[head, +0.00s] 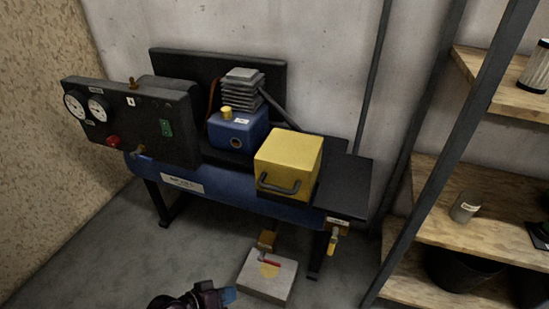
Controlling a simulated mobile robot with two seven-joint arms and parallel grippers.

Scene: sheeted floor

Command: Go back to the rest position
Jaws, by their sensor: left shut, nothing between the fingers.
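My left gripper (226,296) shows at the bottom edge of the head view, low and in front of the machine. Its dark body is partly cut off by the frame, with blue at the fingertips. It is shut and holds nothing. It is to the left of a pale grey block (258,286) on the floor, which has a red-handled part (270,262) on top. I cannot tell whether the gripper touches the block. My right gripper is out of view.
A blue compressor (235,194) on black legs stands by the wall, with a gauge panel (150,122) and a yellow box (290,155). A wooden shelf unit (470,205) with a dark frame stands at the right. Grey floor (100,260) is clear at lower left.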

